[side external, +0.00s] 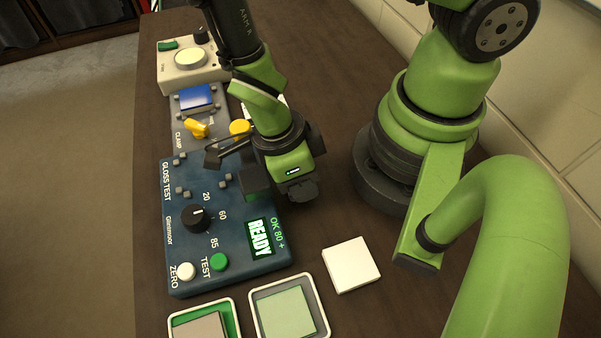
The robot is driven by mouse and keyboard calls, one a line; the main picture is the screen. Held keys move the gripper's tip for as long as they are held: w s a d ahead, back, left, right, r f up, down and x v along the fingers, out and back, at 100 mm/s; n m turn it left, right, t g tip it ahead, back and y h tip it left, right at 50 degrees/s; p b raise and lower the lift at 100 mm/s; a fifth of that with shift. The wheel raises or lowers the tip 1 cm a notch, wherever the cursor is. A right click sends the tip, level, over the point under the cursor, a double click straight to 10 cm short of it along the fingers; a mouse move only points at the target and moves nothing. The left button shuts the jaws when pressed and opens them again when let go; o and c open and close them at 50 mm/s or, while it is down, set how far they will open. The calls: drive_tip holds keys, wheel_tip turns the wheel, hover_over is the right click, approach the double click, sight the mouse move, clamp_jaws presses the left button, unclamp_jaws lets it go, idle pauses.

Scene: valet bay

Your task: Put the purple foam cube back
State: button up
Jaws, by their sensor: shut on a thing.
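I see no purple foam cube in the side external view. My gripper (245,168) is low over the upper right part of the blue gloss test box (180,235). Its jaws appear shut on a dark green block (257,184), which is partly covered by the gripper body and in shadow. I cannot tell whether the block touches the box.
The box has a black knob (196,217), a white button (185,271), a green button (219,262) and a READY display (260,239). A white tile (351,265) and two trays (255,308) (236,317) are nearby. A grey clamp unit (184,137) and cream device (166,72) stand behind.

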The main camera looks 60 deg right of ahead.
drive_tip(key=shift+f, duration=0.2)
drive_tip(key=o, duration=0.8)
drive_tip(key=shift+o, duration=0.2)
drive_tip(key=shift+r, duration=0.1)
